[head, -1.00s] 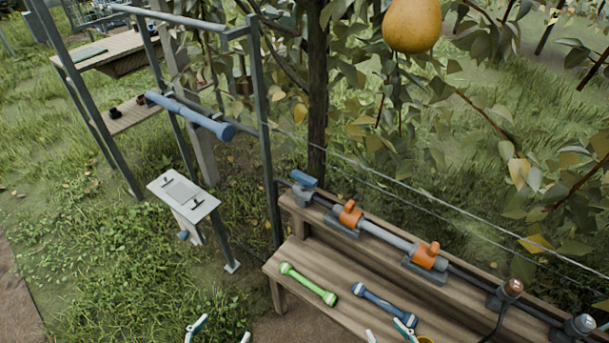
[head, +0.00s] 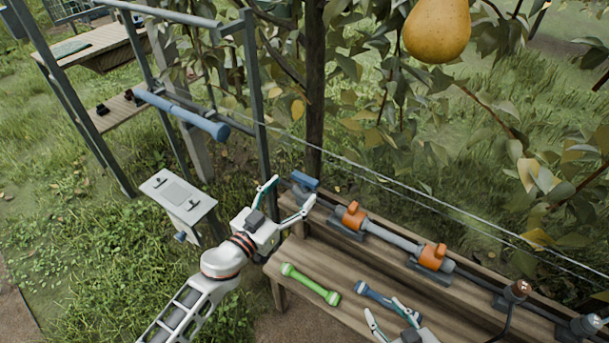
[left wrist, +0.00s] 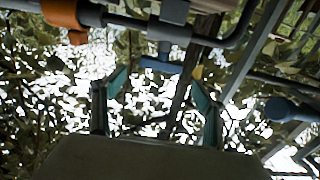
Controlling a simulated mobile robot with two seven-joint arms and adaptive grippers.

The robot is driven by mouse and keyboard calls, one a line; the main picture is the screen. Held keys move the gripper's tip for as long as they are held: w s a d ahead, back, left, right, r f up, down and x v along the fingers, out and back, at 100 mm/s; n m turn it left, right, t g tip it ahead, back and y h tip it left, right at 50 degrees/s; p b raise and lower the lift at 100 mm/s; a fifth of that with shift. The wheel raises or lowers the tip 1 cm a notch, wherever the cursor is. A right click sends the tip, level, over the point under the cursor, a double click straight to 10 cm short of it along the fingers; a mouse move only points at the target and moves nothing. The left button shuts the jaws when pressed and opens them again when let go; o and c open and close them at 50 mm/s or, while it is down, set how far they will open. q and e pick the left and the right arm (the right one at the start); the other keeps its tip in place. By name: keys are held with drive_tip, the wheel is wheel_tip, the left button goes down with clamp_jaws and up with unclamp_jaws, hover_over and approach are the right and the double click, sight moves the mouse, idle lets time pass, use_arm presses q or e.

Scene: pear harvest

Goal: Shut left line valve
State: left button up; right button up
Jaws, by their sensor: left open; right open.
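A dark pipe line with grey sections runs along the back ledge of the wooden bench. At its left end sits a valve with a blue handle (head: 305,180); to its right are a left orange valve (head: 354,214) and a second orange valve (head: 433,256). My left gripper (head: 291,196) is open beside the blue handle, partly hiding its valve body. In the left wrist view the blue handle (left wrist: 160,65) lies beyond and between the open fingers (left wrist: 160,92); the orange valve (left wrist: 62,14) is at top left. My right gripper (head: 386,312) is open over the bench front.
A green bar (head: 310,284) and a blue bar (head: 383,297) lie on the bench (head: 335,262); the right gripper is close to the blue bar. A metal frame and small white stand (head: 178,197) are at left. A pear (head: 437,28) hangs above.

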sight(305, 177)
use_arm(q)
drive_tip(key=b+x, duration=0.1)
drive_tip(key=x, duration=0.4)
drive_tip(key=shift+d, duration=0.1)
drive_tip(key=shift+x, duration=0.8)
drive_tip(key=shift+c, duration=0.8)
drive_tip(key=c, duration=1)
use_arm(e)
drive_tip(key=shift+s+f, duration=0.25)
drive_tip(key=shift+f, duration=0.6)
